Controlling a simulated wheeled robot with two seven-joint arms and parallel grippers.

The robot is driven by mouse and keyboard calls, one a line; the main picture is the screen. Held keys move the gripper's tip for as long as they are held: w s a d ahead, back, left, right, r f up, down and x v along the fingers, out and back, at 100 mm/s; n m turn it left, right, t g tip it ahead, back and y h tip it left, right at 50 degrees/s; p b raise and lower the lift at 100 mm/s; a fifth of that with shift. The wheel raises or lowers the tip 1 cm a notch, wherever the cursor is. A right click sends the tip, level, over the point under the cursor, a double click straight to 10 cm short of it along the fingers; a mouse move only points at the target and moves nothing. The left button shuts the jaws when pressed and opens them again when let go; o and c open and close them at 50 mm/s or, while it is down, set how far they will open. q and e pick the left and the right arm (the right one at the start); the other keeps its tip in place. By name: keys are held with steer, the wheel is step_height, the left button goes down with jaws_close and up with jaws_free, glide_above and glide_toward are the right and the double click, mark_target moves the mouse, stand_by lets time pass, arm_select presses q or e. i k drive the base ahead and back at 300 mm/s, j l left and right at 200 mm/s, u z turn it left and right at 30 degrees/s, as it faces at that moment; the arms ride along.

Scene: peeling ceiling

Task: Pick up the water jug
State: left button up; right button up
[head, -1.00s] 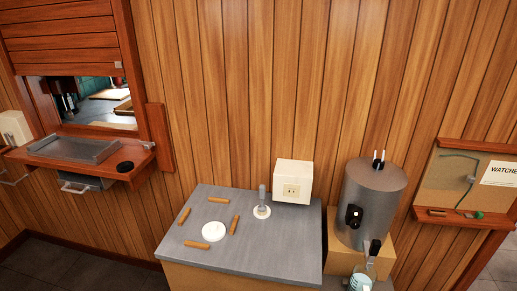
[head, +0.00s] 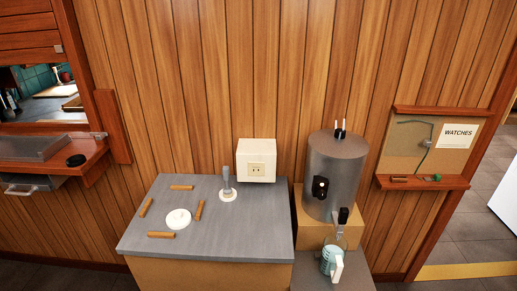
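A small jug (head: 331,262) with a pale blue body and a white handle stands on a low grey ledge at the lower right. It is upright, just under the black tap of a tall metal urn (head: 336,172). The tap's lower part hangs close above the jug and partly overlaps its top. Neither of my grippers shows in the head view.
A grey-topped counter (head: 218,240) left of the jug holds a white disc (head: 178,219), several brown sticks and a small upright stand (head: 227,188). A white socket box (head: 256,160) is on the wall behind. Floor (head: 490,215) shows through an opening at right.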

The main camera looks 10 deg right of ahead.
mark_target(334, 251)
steer(key=k+l+z, duration=0.15)
steer(key=z, duration=0.8)
steer(key=k, duration=0.6)
steer(key=k+u, duration=0.1)
steer(key=u, duration=1.35)
steer(key=l+u, duration=0.25)
steer(key=u, duration=0.15)
steer(key=l+u, duration=0.5)
steer(key=u, duration=0.25)
steer(key=l+u, duration=0.35)
steer(key=k+l, duration=0.15)
steer(key=l, duration=0.2)
steer(key=k+l, duration=0.15)
steer(key=l, duration=0.25)
steer(key=k+l, duration=0.1)
steer(key=l, duration=0.25)
steer(key=k+l, duration=0.15)
steer(key=l, duration=0.25)
steer(key=k+l, duration=0.15)
steer(key=l, duration=0.2)
steer(key=k+l, duration=0.15)
steer(key=l, duration=0.2)
steer(key=k+l, duration=0.15)
steer(key=l, duration=0.25)
steer(key=k+l, duration=0.1)
steer(key=l, duration=0.25)
